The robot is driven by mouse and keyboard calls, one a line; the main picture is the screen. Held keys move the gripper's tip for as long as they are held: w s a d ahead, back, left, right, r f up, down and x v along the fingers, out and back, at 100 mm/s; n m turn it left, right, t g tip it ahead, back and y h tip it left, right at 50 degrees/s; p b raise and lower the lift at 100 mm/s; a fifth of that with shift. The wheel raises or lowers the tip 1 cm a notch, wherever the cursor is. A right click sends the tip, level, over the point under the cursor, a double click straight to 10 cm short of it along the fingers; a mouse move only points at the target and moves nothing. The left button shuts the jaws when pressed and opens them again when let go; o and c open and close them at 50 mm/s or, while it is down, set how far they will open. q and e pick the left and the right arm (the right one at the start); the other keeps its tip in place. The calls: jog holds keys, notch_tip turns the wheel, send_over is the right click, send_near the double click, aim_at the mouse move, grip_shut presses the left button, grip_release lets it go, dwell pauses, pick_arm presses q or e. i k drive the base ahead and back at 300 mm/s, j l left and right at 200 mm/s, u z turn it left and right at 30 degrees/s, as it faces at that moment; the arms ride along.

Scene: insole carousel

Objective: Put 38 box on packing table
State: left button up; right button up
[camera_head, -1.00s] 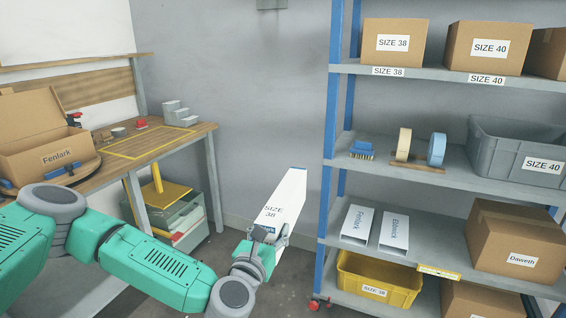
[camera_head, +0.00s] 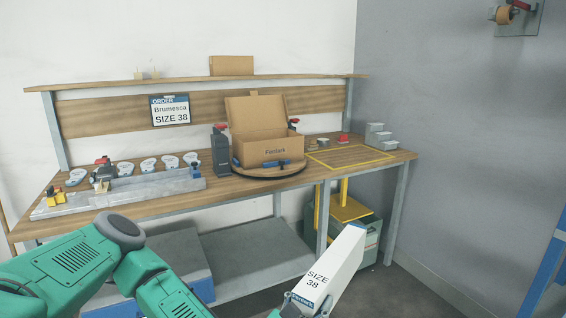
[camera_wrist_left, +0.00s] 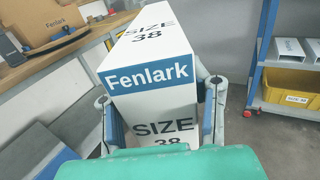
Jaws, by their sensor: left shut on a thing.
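A long white box (camera_head: 335,268) marked SIZE 38, with a blue Fenlark band at its near end, is held in my left gripper (camera_head: 303,303). The left wrist view shows the box (camera_wrist_left: 152,100) between the two fingers of the left gripper (camera_wrist_left: 158,108), which is shut on it. The box is in the air in front of the packing table (camera_head: 231,195), below the level of its top. A yellow outlined area (camera_head: 350,157) lies bare on the table's right part. My right gripper is not in view.
An open Fenlark carton (camera_head: 268,150) sits on a round turntable mid-table. A metal fixture (camera_head: 120,193) with several insoles is at the left. An order sign (camera_head: 170,110) reads Brumesca SIZE 38. A green crate (camera_head: 362,245) stands below; a blue rack post (camera_head: 548,268) is at right.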

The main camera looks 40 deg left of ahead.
aim_at(348, 154)
jog(key=i+u, duration=0.2)
jog(key=u, duration=0.25)
jog(key=i+l+u, duration=0.1)
jog(key=u, duration=0.3)
jog(key=i+l+u, duration=0.15)
jog(key=u, duration=0.3)
jog(key=i+l+u, duration=0.25)
jog(key=u, duration=0.15)
